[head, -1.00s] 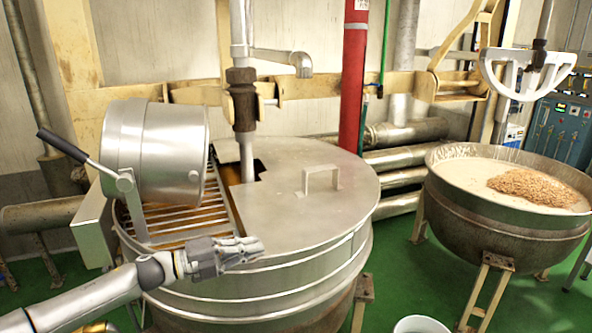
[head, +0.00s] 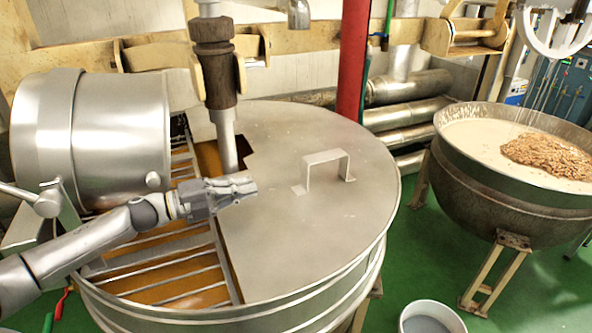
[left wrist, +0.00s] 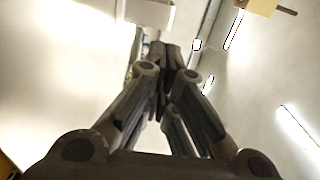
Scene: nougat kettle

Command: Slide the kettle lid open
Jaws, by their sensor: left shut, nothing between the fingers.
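The kettle lid (head: 310,235) is a flat metal plate with a raised bar handle (head: 328,158). It covers the right part of the large round kettle (head: 340,292). The left part shows a grate (head: 165,262) over orange-brown contents. My left gripper (head: 250,186) is shut and empty. In the head view it appears over the lid's left edge, to the left of the handle and apart from it. In the left wrist view the closed fingers (left wrist: 165,55) meet at the top centre, with blurred bright surfaces beyond. My right gripper is not in view.
A metal drum (head: 95,130) is mounted over the kettle's left side, close to my left arm. A vertical pipe (head: 216,80) passes down through the lid's notch. A second kettle (head: 480,180) with pale contents stands right. A bucket (head: 427,318) is on the green floor.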

